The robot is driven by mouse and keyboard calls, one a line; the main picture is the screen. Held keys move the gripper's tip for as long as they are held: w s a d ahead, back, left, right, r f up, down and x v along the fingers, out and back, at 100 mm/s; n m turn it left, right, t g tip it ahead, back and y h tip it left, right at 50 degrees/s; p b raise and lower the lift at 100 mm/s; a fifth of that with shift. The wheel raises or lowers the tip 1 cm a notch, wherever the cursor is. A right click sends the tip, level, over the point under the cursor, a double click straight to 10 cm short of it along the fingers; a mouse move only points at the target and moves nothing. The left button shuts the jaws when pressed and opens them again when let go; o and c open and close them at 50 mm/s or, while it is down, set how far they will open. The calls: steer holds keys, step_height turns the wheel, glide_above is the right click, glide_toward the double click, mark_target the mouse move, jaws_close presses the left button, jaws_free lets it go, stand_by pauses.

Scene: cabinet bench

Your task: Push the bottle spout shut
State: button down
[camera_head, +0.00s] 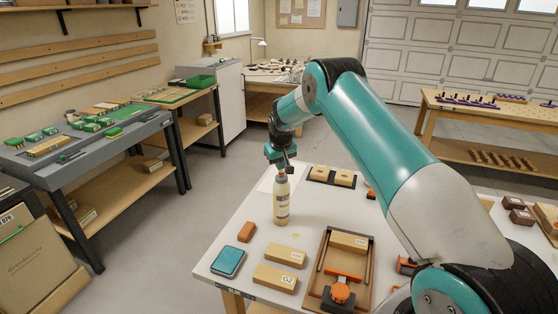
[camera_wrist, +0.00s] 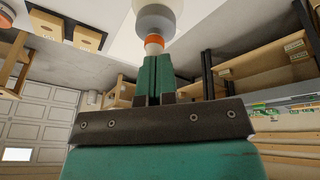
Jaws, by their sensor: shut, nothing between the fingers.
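The bottle (camera_head: 281,203) is cream with a dark label and stands upright on the white bench (camera_head: 240,213). In the wrist view the bottle (camera_wrist: 158,18) shows at the top with a grey collar and an orange spout (camera_wrist: 154,43). My gripper (camera_head: 282,172) is directly above the bottle, at its spout. In the wrist view my gripper (camera_wrist: 155,58) has its two teal fingers together, with nothing held between them. The fingertips are at the orange spout and look to be touching it or very close. Whether the spout is up or down is not clear.
On the bench are a teal-topped tin (camera_head: 228,262), an orange block (camera_head: 246,232), wooden blocks (camera_head: 275,278), a wooden tray (camera_head: 318,267) with an orange-knobbed clamp, and a dark tray (camera_head: 331,176) behind the bottle. The bench front left is partly free.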

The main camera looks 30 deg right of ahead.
steer(key=w+b+v, duration=0.1)
steer(key=b+v, duration=0.1)
steer(key=v, duration=1.2)
steer(key=shift+a, duration=0.35)
steer(key=shift+w+r, duration=0.1)
